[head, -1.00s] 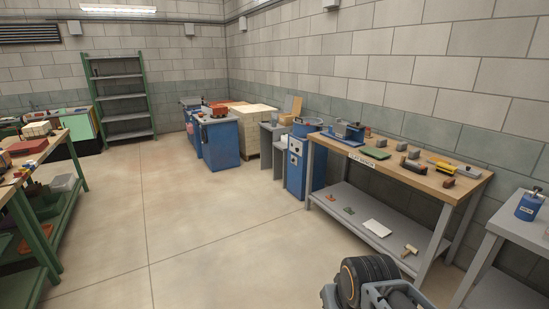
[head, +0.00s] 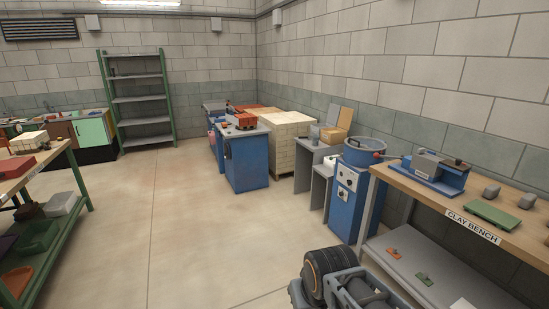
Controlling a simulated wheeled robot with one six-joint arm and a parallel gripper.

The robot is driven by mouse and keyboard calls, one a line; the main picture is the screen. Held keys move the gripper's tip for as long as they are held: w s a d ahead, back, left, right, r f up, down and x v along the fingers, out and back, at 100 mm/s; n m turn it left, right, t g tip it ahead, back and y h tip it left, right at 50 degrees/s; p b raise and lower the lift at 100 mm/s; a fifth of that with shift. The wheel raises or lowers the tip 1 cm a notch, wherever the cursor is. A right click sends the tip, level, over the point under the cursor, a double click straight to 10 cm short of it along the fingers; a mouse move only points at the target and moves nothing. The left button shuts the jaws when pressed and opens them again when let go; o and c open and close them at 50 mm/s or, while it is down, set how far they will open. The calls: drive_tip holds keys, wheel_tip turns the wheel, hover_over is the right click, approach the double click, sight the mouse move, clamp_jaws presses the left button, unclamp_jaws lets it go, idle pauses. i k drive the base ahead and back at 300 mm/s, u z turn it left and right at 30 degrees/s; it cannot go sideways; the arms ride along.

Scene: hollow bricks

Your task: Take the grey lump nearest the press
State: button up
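The clay bench (head: 400,184) has a wooden top and stands at the right of the head view. A blue and grey machine (head: 435,172), which looks like the press, sits on its left part. A grey lump (head: 491,190) lies to the right of this machine, behind a green slab (head: 493,215). A second grey lump (head: 527,200) lies farther right, near the picture edge. Of the two lumps in view, the first is nearer the machine. Part of my arm shows at the bottom; my gripper's fingers are not in view.
A blue machine with a round drum (head: 364,152) stands against the bench's left end. A blue cabinet (head: 246,160) and a pale block stack (head: 285,140) are farther back. A green-framed table (head: 60,160) stands left. The floor between is clear.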

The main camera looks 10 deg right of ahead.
sight(492, 191)
drive_tip(key=z, duration=0.3)
drive_tip(key=i, duration=1.85)
drive_tip(key=z, duration=1.45)
drive_tip(key=i, duration=1.3)
drive_tip(key=z, duration=0.85)
drive_tip(key=i, duration=0.55)
drive_tip(key=u, duration=0.05)
